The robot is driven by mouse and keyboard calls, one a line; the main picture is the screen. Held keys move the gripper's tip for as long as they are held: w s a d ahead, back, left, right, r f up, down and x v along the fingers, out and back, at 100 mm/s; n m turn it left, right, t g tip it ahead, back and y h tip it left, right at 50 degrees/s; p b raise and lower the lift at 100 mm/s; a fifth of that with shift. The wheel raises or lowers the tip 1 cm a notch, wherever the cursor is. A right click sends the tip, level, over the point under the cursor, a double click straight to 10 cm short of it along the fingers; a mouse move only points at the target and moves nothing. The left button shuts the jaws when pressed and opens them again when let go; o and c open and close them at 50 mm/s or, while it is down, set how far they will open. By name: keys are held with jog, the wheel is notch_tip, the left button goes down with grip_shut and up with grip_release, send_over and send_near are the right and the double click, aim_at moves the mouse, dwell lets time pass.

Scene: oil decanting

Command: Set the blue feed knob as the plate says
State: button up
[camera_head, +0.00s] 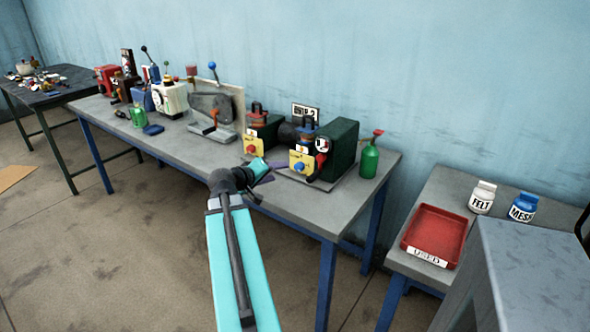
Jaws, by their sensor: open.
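The blue feed knob (299,167) sits on a yellow panel (308,159) at the front of the right-hand green machine (338,148). Its setting is too small to read. A white plate (305,113) with dark marks, seemingly ending in a 2, stands upright behind the machines; I cannot read it surely. My gripper (263,188) is open and empty at the front edge of the bench, left of and nearer than the blue knob, apart from it. My wrist and arm hide part of the bench edge.
A second yellow panel (253,146) with an orange-red knob is left of the blue one. A green bottle (369,160) stands right of the machine. Other machines and levers crowd the bench's left. A red tray (436,232) and two jars lie on the right table.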

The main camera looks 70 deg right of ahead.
aim_at(298, 169)
jog(key=m, duration=0.5)
jog(key=m+p, duration=0.1)
jog(key=m, duration=0.5)
jog(key=shift+w+m, duration=0.2)
jog(key=shift+m, duration=0.1)
jog(key=shift+p+x, duration=1.3)
jog(key=shift+x, duration=5.6)
jog(key=shift+s, duration=0.2)
jog(key=shift+f, duration=0.15)
jog(key=c, duration=1)
